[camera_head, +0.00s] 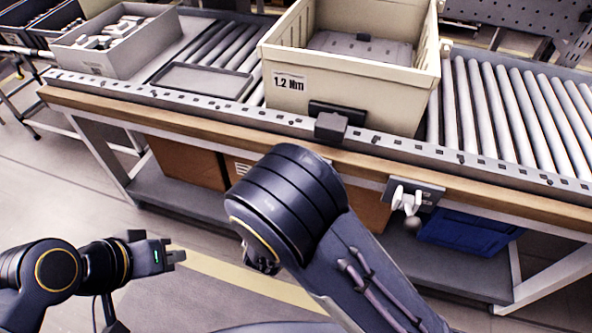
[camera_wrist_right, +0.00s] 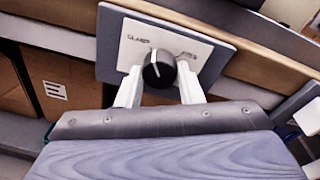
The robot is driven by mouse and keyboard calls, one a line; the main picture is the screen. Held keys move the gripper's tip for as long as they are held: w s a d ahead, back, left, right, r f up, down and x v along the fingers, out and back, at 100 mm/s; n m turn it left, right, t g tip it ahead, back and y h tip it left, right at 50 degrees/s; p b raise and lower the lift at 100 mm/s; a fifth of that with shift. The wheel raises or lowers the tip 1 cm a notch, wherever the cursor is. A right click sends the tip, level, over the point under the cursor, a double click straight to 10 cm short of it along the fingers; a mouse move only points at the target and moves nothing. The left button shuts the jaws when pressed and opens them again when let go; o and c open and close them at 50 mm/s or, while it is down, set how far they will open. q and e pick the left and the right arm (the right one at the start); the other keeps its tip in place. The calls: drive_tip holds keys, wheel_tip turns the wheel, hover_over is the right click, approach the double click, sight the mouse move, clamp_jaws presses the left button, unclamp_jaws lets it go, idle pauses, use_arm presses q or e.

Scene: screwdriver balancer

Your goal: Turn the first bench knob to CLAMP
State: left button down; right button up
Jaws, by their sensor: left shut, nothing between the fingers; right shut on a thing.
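In the right wrist view, a round black knob (camera_wrist_right: 158,69) with a white pointer line sits on a pale label plate on the bench's front edge. The word CLAMP is printed at the plate's upper left; the wording at the upper right is too blurred to read. The pointer is near upright. My right gripper (camera_wrist_right: 159,84) is shut on this knob, one white finger on each side. In the head view, my right arm hides this knob and gripper. My left gripper (camera_head: 174,257) is shut and empty, low at the left, away from the bench.
A beige bin marked 1.2 Nm (camera_head: 290,82) stands on the roller conveyor (camera_head: 515,110). A second bench panel (camera_head: 430,193) with pale fittings is further right. A grey tray of parts (camera_head: 92,62) is at the left. A blue crate (camera_head: 465,232) sits under the bench.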

drive_tip(key=shift+n+p, duration=0.95)
drive_tip(key=shift+n, duration=0.15)
drive_tip(key=o, duration=1)
drive_tip(key=shift+c, duration=0.2)
drive_tip(key=v, duration=0.7)
drive_tip(key=shift+s+a, duration=0.2)
drive_tip(key=shift+s, duration=0.15)
